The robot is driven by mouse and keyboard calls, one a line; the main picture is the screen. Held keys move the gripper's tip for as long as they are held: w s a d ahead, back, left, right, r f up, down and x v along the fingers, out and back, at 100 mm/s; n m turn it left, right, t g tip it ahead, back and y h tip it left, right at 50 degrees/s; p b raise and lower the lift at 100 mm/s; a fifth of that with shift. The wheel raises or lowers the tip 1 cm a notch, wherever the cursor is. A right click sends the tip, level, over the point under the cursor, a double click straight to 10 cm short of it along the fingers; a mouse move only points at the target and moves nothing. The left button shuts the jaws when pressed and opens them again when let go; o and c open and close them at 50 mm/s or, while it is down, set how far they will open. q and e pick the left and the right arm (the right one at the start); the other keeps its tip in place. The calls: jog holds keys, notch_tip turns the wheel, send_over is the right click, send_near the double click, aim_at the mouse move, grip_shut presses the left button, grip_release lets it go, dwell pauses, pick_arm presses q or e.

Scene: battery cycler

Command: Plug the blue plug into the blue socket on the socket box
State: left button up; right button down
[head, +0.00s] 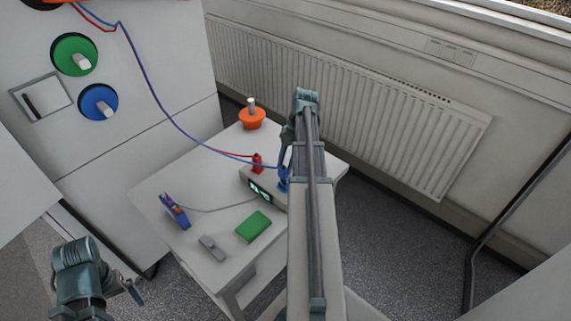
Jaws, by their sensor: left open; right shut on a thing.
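The socket box (247,176) is a low grey box with a lit display, on the white table. My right arm hides its right side. A red plug (257,162) with a red cable stands at its top. The blue plug (283,183) shows as a blue piece at the box's right side, where the blue cable ends. My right gripper (284,168) is shut on it, mostly hidden by its own arm. I cannot tell whether the plug is seated, and the blue socket is not clearly visible. My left gripper (132,287) is open and empty at the lower left, away from the table.
On the white table (160,186) are a green block (253,226), a small grey device (213,248), a blue-purple tool (174,211) and an orange holder (252,117). A cabinet (150,110) with green and blue knobs stands left. A radiator (340,100) lines the wall.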

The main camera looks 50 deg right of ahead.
jog(key=shift+f+b, duration=1.5)
dwell(1.8)
jog(key=shift+c, duration=2.3)
grip_release()
jog(key=shift+r, duration=0.15)
jog(key=p+v, duration=1.3)
jog(key=shift+d+r, duration=0.2)
jog(key=shift+f, duration=0.15)
